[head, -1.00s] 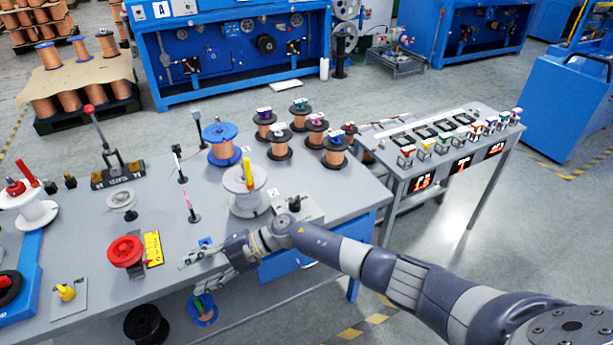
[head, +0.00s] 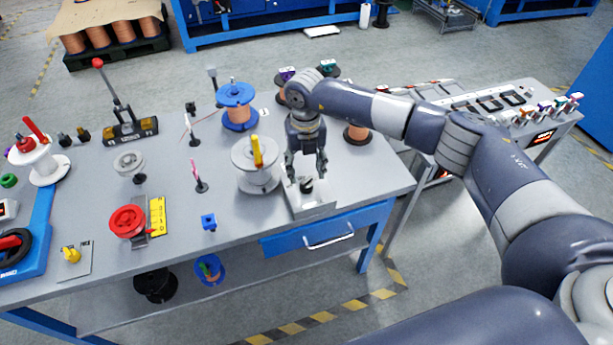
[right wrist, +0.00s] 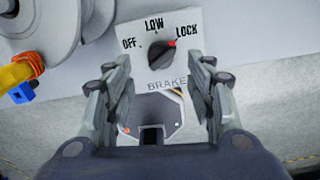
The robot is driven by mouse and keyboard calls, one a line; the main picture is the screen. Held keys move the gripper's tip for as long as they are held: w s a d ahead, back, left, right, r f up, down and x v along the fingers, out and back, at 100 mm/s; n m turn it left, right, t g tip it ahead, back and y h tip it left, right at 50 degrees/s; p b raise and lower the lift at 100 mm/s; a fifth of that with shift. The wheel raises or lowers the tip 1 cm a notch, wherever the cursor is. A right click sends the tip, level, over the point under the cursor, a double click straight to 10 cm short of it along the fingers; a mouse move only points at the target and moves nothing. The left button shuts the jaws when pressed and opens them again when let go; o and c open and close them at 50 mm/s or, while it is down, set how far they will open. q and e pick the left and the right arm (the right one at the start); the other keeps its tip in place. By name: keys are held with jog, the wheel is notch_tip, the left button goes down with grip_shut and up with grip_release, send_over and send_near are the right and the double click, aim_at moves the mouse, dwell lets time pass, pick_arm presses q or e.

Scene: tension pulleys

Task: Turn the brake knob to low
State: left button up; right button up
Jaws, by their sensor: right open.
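The brake knob (right wrist: 160,54) is a round black knob on a pale panel (right wrist: 126,50) marked OFF, LOW, LOCK and BRAKE in the right wrist view. Its red mark points toward LOCK. In the head view the knob (head: 306,185) sits on a grey box (head: 310,207) at the table's front right. My right gripper (head: 306,176) points down just above the knob. Its fingers are open on either side, and in the right wrist view the open gripper (right wrist: 158,72) has nothing between its fingertips. Contact with the knob is not visible. My left gripper is not in view.
A white spool with a yellow handle (head: 256,165) stands just left of the brake box. A blue-flanged copper spool (head: 237,108) is behind it. A small blue block (head: 209,222) lies on the table (head: 180,265). A blue drawer (head: 320,238) is below the front edge.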

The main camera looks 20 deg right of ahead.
aim_at(306, 181)
notch_tip(306, 181, down, 4)
jog(key=shift+d+f, duration=0.1)
jog(key=shift+f, duration=0.05)
jog(key=shift+f+p, duration=0.3)
jog(key=shift+f, duration=0.2)
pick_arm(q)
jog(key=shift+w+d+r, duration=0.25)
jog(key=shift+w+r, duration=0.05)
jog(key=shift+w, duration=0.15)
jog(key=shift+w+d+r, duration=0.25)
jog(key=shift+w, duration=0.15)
pick_arm(e)
jog(key=shift+f, duration=0.1)
jog(key=shift+w, duration=0.1)
